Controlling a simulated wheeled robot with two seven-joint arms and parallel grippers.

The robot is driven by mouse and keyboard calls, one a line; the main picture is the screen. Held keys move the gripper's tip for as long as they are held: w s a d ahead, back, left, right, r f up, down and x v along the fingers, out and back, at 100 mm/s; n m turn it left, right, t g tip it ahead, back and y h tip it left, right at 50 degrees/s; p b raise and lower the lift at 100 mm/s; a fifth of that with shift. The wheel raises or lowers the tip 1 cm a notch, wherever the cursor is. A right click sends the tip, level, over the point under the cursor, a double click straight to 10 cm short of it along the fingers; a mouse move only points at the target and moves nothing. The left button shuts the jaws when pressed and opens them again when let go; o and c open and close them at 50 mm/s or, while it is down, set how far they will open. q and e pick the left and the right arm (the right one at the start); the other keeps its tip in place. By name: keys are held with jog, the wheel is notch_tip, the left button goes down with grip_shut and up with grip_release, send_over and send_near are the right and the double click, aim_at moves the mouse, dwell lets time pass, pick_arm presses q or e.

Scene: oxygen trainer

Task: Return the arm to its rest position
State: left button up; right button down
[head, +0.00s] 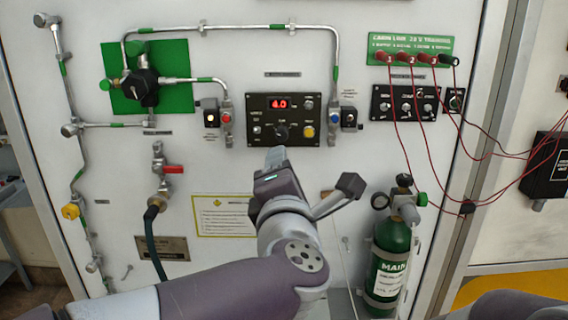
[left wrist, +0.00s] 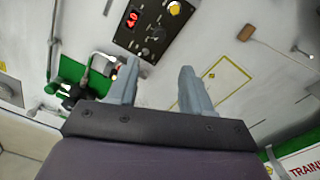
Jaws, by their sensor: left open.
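My left arm comes in from the lower left in the head view, and its gripper (head: 275,158) points up at the wall panel just below the black control box (head: 284,120). In the left wrist view the two grey fingers of my left gripper (left wrist: 158,88) are apart with nothing between them. The control box also shows beyond the fingertips in the left wrist view (left wrist: 150,30), with its red display reading 4.0. I cannot tell the exact gap between fingertips and panel. My right gripper is not in view.
A green oxygen cylinder (head: 387,262) labelled MAIN stands right of my arm. Red cables (head: 425,150) hang from the green training plate (head: 409,49). Metal pipes (head: 240,28) and valves with a red handle (head: 173,169) line the left. A yellow-edged label (head: 222,216) sits beside my gripper.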

pick_arm(q)
jog(key=s+d+f+m+g+h, duration=0.1)
jog(key=d+f+m+g+h, duration=0.3)
jog(key=m, duration=0.4)
jog(key=s+d+f+m+g+h, duration=0.1)
jog(key=s+d+f+m+h, duration=0.1)
jog(key=d+f+m+h, duration=0.4)
jog(key=s+a+f+m+g+y, duration=0.35)
jog(key=a+f+m, duration=0.2)
jog(key=f, duration=0.45)
jog(key=s+a+f+m+g+y, duration=0.25)
jog(key=a+f+m+g, duration=0.2)
jog(key=a+f, duration=0.4)
jog(key=s+a+f+g+y, duration=0.2)
jog(key=s+a+f, duration=0.15)
jog(key=a, duration=0.35)
jog(key=s+a+f+g+y, duration=0.2)
jog(key=s+a+f, duration=0.1)
jog(key=a+f, duration=0.3)
notch_tip(320, 180, up, 18)
jog(key=a+n+p, duration=0.1)
jog(key=p, duration=1.6)
jog(key=shift+a, duration=0.35)
